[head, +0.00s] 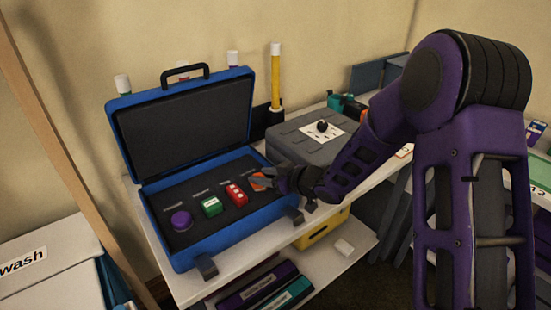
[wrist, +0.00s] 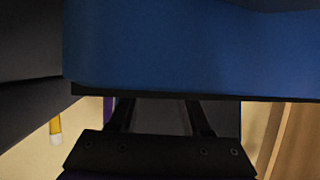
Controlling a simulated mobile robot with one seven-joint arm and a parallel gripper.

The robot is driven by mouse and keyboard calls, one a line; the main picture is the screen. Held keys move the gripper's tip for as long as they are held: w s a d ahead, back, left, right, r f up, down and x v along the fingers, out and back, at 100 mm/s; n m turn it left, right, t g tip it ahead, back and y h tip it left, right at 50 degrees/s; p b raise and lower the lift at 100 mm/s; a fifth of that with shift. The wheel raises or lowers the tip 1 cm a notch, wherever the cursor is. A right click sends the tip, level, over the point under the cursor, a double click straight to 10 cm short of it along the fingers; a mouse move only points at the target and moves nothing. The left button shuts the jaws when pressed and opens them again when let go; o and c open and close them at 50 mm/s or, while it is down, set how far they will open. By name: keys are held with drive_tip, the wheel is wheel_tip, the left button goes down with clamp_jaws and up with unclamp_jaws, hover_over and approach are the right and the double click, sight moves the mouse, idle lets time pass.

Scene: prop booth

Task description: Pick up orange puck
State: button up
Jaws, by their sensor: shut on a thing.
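The orange puck (head: 257,183) shows in the head view at the right end of the row inside the open blue case (head: 240,229). My gripper (head: 267,177) reaches in over the case's right side and is shut on the puck, partly covering it. Whether the puck is clear of the dark insert cannot be told. In the wrist view my gripper's fingers (wrist: 160,115) show low in the picture, with a large blue surface above them; the puck cannot be made out there.
The raised lid (head: 184,125) stands behind. A grey case (head: 298,144) stands close on the right.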

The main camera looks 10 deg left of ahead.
drive_tip(key=shift+s+d+f, duration=0.2)
drive_tip(key=shift+f, duration=0.4)
drive_tip(key=shift+s+d+f, duration=0.15)
drive_tip(key=shift+f, duration=0.4)
clamp_jaws()
drive_tip(key=r+p, duration=0.1)
drive_tip(key=r, duration=0.2)
drive_tip(key=r+p, duration=0.1)
drive_tip(key=r, duration=0.3)
drive_tip(key=r+p, duration=0.1)
drive_tip(key=r, duration=0.2)
drive_tip(key=shift+w+a+r, duration=0.2)
drive_tip(key=shift+w+r, duration=0.05)
drive_tip(key=o, duration=1.2)
unclamp_jaws()
drive_tip(key=shift+o, duration=0.2)
